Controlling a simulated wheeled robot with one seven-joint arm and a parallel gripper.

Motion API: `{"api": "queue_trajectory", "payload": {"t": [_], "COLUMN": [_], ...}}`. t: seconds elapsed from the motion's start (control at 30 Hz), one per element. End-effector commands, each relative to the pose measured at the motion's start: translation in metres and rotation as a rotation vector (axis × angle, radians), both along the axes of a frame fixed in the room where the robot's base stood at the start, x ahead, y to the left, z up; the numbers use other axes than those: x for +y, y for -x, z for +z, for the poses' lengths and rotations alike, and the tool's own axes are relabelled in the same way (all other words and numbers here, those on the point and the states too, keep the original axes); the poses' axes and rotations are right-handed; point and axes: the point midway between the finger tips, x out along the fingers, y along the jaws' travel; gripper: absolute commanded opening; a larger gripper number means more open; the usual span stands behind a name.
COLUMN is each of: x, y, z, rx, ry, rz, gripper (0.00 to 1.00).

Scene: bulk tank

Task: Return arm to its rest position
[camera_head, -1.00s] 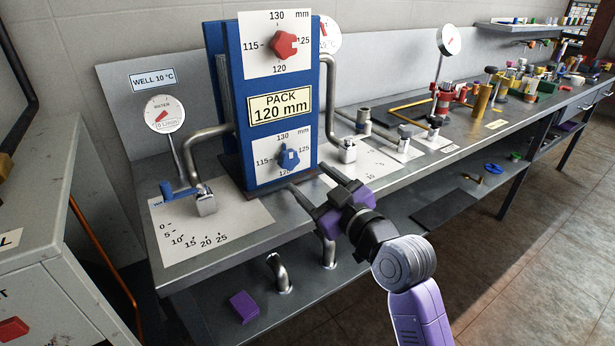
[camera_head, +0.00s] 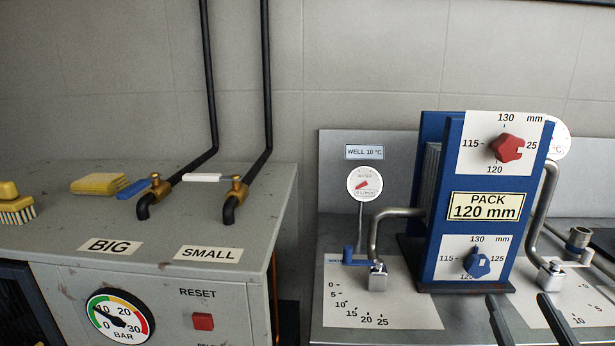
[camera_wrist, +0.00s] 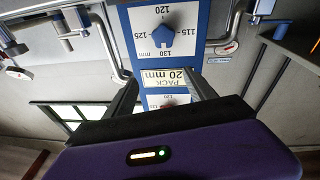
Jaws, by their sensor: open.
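My gripper (camera_head: 530,318) shows at the lower right of the head view, with only its two dark fingers in frame. The fingers are apart with nothing between them. It also shows in the wrist view (camera_wrist: 166,88), where the open fingers point toward the blue plate pack (camera_wrist: 202,60). In the head view the blue pack (camera_head: 428,200) stands upright on the bench behind and left of the fingers. It carries a red knob (camera_head: 507,148) above and a blue knob (camera_head: 477,263) below. The fingers appear apart from the pack. The rest of my arm is out of the head view.
A grey cabinet (camera_head: 150,225) stands at left, with BIG and SMALL taps, a pressure gauge (camera_head: 119,316) and a red reset button (camera_head: 203,321). A gap separates cabinet and bench.

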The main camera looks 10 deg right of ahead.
Motion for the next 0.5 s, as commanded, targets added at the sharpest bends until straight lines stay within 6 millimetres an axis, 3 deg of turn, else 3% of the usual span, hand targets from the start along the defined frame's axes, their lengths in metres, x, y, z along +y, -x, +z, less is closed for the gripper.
{"api": "queue_trajectory", "payload": {"t": [0.27,0.5], "x": [0.065,0.126], "y": [0.059,0.125], "z": [-0.027,-0.043], "rx": [0.007,0.068], "ry": [-0.073,-0.133], "rz": [0.068,0.164], "gripper": [0.64,0.64]}}
